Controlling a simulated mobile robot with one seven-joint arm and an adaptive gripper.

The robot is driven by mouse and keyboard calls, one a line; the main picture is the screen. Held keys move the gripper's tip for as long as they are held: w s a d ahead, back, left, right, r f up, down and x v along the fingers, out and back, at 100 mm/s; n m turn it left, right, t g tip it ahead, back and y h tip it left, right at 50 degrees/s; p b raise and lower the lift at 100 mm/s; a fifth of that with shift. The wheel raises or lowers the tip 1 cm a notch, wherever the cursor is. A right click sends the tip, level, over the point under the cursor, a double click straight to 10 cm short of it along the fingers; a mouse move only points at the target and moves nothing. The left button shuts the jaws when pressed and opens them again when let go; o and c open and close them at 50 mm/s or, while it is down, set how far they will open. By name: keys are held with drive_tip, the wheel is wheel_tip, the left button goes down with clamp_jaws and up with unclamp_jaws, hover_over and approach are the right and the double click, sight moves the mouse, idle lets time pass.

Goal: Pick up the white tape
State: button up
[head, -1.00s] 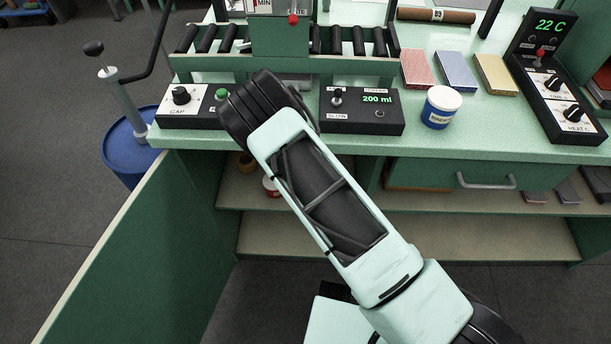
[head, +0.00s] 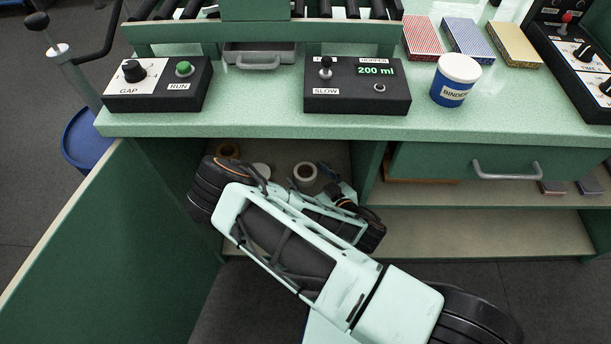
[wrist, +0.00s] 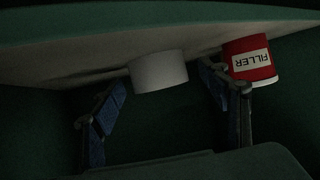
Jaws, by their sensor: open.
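The white tape (head: 305,181) is a pale ring on the upper shelf under the bench, just beyond my wrist in the head view. In the wrist view, which shows the shelf upside down, the white tape (wrist: 158,74) appears as a plain pale cylinder between the fingertips. My gripper (wrist: 163,84) is open, with one finger on each side of the tape. I cannot tell whether either finger touches it. In the head view my own arm hides most of the gripper.
A red filler can (wrist: 249,60) stands close beside the right finger, which overlaps its edge in the wrist view. The bench top (head: 270,122) overhangs the shelf, and a green side panel (head: 95,240) stands left.

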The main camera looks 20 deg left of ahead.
drive_tip(key=shift+x, duration=1.05)
drive_tip(key=c, duration=1.3)
